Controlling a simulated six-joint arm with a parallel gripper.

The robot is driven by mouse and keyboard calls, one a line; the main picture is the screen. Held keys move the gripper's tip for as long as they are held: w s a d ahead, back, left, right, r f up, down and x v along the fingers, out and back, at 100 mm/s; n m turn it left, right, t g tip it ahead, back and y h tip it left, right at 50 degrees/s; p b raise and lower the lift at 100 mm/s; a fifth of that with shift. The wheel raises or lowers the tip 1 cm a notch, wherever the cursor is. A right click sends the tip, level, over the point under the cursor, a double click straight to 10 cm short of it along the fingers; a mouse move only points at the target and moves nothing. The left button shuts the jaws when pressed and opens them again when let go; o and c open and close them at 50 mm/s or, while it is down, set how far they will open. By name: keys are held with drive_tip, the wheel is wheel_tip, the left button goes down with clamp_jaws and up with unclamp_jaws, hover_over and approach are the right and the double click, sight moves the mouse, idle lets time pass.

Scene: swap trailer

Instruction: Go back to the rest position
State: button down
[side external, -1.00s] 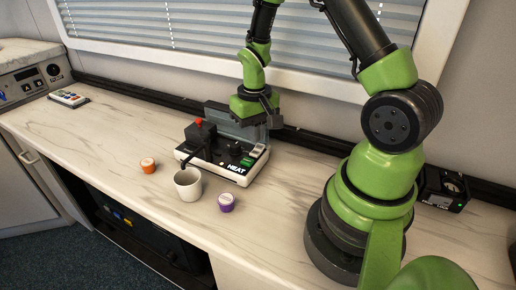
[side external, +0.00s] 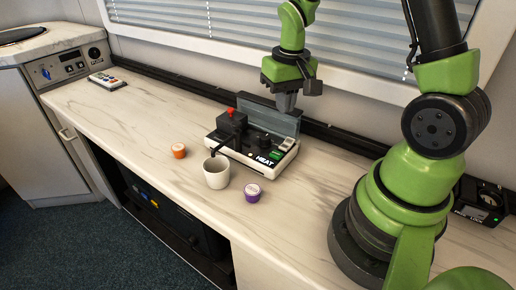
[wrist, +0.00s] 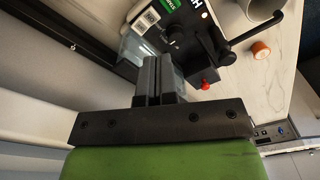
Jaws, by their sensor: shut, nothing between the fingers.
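My gripper (side external: 287,103) is shut and empty, pointing down just above the rear right part of the coffee machine (side external: 254,152). In the wrist view my gripper (wrist: 158,72) shows its two fingers together, with the machine beyond them. The machine has a red knob, a black spout arm, a grey back plate and a label reading HEAT. A white cup (side external: 216,174) stands upright by the spout at the machine's front left.
A remote-like keypad (side external: 106,80) lies at the far left. The window blind (side external: 240,30) and wall are close behind my arm.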

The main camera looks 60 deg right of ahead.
drive_tip(key=s+a+r+n+t+y, duration=0.1)
drive_tip(key=s+a+r+t, duration=0.2)
drive_tip(key=s+a+r, duration=0.2)
drive_tip(key=s+a+r+n+t+y, duration=0.1)
drive_tip(key=s+a+r+t, duration=0.2)
drive_tip(key=s+a+r, duration=0.3)
wheel_tip(320, 180, up, 5)
drive_tip(key=shift+s+a+r+t, duration=0.1)
drive_tip(key=shift+s+a+t, duration=0.2)
drive_tip(key=shift+a, duration=0.05)
